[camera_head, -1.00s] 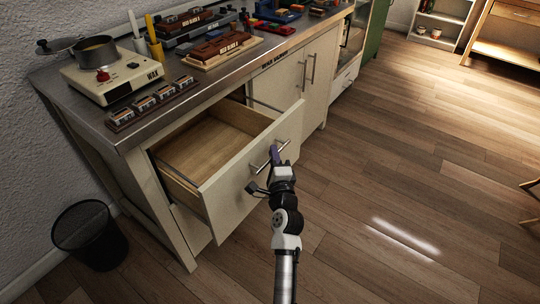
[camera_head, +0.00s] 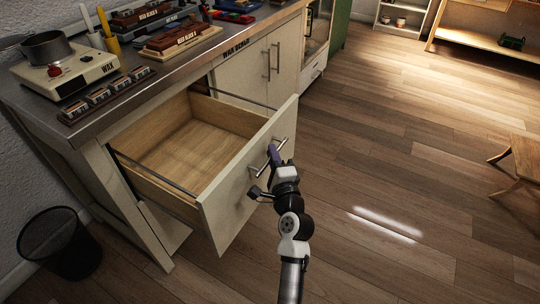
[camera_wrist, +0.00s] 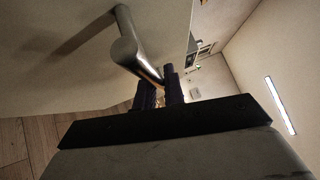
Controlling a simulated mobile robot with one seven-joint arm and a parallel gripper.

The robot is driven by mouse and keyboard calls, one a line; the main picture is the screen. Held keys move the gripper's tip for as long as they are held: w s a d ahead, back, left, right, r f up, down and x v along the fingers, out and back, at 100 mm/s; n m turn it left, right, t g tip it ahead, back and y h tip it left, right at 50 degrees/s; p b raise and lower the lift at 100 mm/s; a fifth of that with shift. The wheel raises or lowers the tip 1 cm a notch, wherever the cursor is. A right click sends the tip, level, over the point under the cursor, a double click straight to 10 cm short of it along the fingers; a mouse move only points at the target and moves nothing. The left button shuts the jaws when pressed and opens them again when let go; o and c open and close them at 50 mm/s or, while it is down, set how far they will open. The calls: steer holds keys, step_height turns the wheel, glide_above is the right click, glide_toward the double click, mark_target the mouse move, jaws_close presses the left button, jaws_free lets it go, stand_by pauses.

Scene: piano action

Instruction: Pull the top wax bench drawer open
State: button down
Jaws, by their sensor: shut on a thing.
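The top drawer (camera_head: 231,203) of the wax bench is pulled well out, and its bare wooden inside shows empty. It has a cream front with a metal bar handle (camera_head: 256,172). My gripper (camera_head: 273,155) is shut on the handle near its far end. In the wrist view, the handle (camera_wrist: 127,45) runs between the fingers of my gripper (camera_wrist: 163,88), and the drawer front (camera_wrist: 50,60) lies to the left. The fingertips are small and partly hidden by the handle.
The wax bench top (camera_head: 130,98) carries a wax heater with a pot (camera_head: 67,72), several small blocks and tools. A black mesh bin (camera_head: 60,243) stands at the lower left. A wooden stool (camera_head: 518,158) is at the right. The floor (camera_head: 400,190) right of the drawer is clear.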

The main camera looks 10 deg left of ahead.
steer(key=shift+d, duration=0.1)
steer(key=c, duration=1.5)
jaws_free()
